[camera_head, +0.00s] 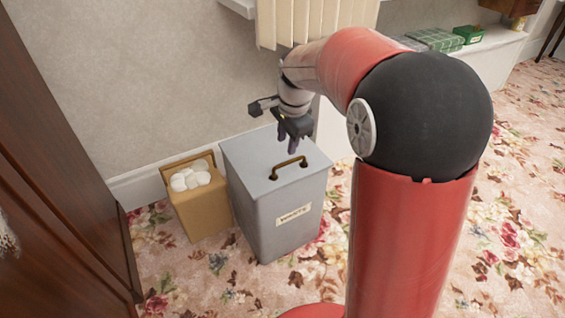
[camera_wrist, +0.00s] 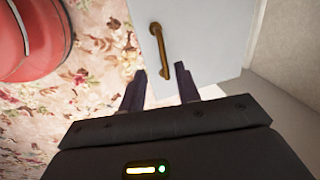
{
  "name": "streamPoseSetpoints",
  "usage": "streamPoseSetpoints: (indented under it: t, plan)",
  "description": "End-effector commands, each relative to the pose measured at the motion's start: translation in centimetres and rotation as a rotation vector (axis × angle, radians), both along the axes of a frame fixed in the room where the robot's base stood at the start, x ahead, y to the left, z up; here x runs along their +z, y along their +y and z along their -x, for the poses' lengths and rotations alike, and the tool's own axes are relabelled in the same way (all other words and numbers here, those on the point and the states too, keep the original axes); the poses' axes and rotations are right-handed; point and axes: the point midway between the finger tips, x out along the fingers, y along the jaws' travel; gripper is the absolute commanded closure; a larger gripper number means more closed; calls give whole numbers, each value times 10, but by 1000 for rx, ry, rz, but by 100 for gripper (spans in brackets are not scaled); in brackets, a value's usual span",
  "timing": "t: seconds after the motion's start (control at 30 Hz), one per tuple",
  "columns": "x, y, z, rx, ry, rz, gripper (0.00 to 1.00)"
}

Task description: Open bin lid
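A grey metal bin (camera_head: 276,215) with a label on its front stands on the carpet near the wall. Its flat lid (camera_head: 260,152) is closed. A curved brass handle (camera_head: 288,168) is fixed on the lid; the lid (camera_wrist: 205,30) and handle (camera_wrist: 160,55) also show in the wrist view. My gripper (camera_head: 287,147) points down above the lid, just behind the handle in the head view. In the wrist view my gripper (camera_wrist: 159,72) has its two fingers apart, with the near end of the handle between and beyond the tips. It holds nothing.
A small tan box (camera_head: 205,212) with round white items (camera_head: 190,178) stands directly left of the bin. A dark wooden cabinet (camera_head: 60,190) is at the left. A low white ledge (camera_head: 490,45) lies at the back right. Floral carpet (camera_head: 240,292) is clear in front.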

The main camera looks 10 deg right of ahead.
Motion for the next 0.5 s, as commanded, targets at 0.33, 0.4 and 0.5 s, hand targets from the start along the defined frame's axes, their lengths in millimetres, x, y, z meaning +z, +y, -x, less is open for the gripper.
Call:
streamPoseSetpoints:
  t: [0.33, 0.4, 0.5]
  plan:
    - [-48, 3, -13, -31, 12, -6, 67]
    - [-59, 4, -15, -30, 12, -5, 67]
    - [-71, 5, -17, -29, 11, -5, 67]
